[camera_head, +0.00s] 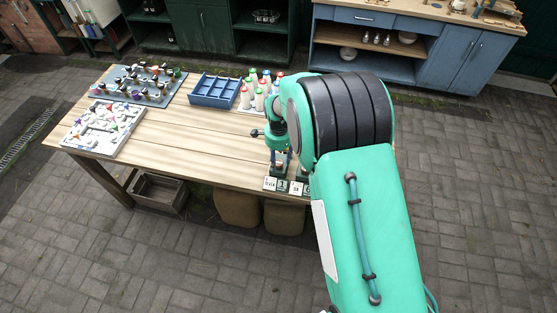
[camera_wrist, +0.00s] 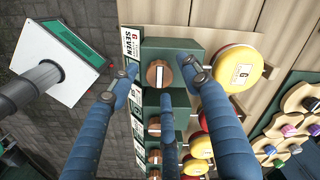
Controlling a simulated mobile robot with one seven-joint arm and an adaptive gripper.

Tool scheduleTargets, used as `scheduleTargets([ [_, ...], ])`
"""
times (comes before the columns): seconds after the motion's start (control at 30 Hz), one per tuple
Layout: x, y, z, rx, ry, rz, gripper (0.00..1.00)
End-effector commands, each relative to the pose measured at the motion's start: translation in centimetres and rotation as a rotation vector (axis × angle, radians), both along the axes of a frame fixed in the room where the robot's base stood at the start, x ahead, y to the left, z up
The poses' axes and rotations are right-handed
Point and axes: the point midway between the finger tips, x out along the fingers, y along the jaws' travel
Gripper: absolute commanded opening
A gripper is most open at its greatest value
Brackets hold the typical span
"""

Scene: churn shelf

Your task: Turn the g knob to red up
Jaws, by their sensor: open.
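The g knob (camera_wrist: 158,73) is a round brown knob with a pale bar across its face. It sits on a dark green box (camera_wrist: 185,50) beside a label (camera_wrist: 131,44) that reads G SEVEN. My gripper (camera_wrist: 159,68) is open, with blue fingers to the left and right of the knob and another finger below it. I cannot tell whether any finger touches the knob. No red mark on the knob is clear to me.
A yellow disc (camera_wrist: 239,70) marked G is right of the knob. More knobs (camera_wrist: 154,128) and red-and-yellow discs follow below. On the wooden table (camera_head: 190,135) stand a blue tray (camera_head: 214,91), several bottles (camera_head: 259,99) and boards of small pieces (camera_head: 103,128).

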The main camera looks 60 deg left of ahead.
Motion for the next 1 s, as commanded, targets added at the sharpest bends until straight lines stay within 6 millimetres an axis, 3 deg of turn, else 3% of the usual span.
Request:
scheduleTargets([
  [0.4, -0.01, -0.03, -0.64, -0.001, 0.000, 0.000, 0.48],
  [0.43, -0.01, -0.03, -0.64, -0.001, 0.000, 0.000, 0.46],
  [0.6, -0.01, -0.03, -0.63, -0.001, 0.000, 0.000, 0.12],
  [0.67, -0.01, -0.03, -0.62, -0.001, 0.000, 0.000, 0.03],
  [1.0, 0.01, 0.02, -0.62, 0.000, 0.000, 0.027, 0.03],
])
